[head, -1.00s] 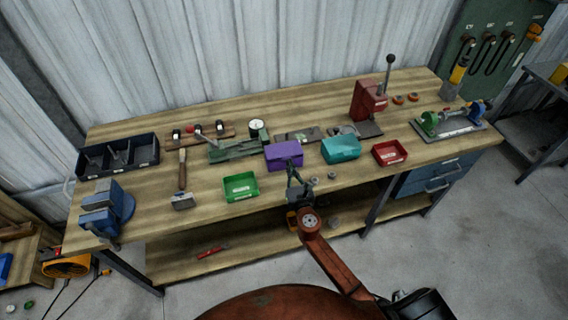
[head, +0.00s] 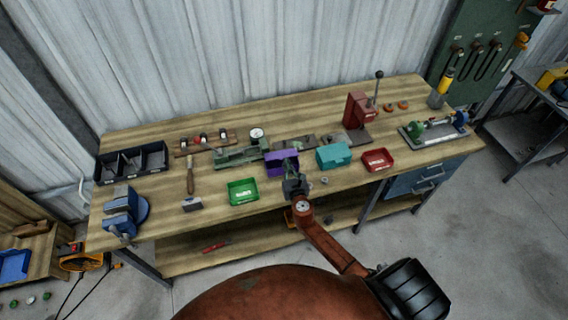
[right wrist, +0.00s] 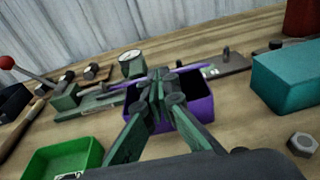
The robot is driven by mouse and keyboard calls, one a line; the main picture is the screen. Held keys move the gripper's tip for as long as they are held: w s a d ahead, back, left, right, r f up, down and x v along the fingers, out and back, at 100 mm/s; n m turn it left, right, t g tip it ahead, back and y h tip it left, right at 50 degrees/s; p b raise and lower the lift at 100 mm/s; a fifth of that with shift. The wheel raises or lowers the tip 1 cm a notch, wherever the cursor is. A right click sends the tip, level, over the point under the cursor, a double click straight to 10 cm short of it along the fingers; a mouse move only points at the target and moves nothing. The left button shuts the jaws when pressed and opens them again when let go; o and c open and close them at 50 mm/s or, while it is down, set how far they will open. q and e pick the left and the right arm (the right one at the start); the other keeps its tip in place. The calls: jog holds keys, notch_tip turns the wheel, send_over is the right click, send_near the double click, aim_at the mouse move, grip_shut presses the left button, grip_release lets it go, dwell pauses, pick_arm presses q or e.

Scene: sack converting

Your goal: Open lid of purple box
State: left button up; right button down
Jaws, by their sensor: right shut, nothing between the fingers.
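The purple box (head: 270,168) stands near the middle of the workbench; it also shows in the right wrist view (right wrist: 200,107). Its lid (right wrist: 192,69) is raised and appears nearly edge-on at the back, with the dark inside of the box showing below it. My right gripper (right wrist: 160,85) is shut and empty, its fingertips over the box opening and close to the lid; I cannot tell whether they touch it. In the head view the right gripper (head: 290,170) covers part of the box. My left gripper is not in view.
A green tray (head: 243,201) lies to the left front of the box. A teal box (head: 333,155) and a red tray (head: 378,151) stand to the right. A green tool with a dial gauge (head: 240,156) is behind left. A hex nut (right wrist: 303,144) lies at the right.

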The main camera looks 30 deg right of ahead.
aim_at(283, 155)
jog(key=r+p, duration=0.1)
jog(key=w+r+p, duration=0.2)
jog(key=shift+w+d+r, duration=0.25)
jog(key=shift+d+r, duration=0.1)
jog(key=w, duration=0.1)
jog(key=w+r+p, duration=0.1)
jog(key=w+d+r, duration=0.1)
jog(key=w, duration=0.1)
jog(key=shift+r+p, duration=0.25)
jog(key=shift+p, duration=0.05)
jog(key=shift+w+d, duration=0.1)
dwell(0.7)
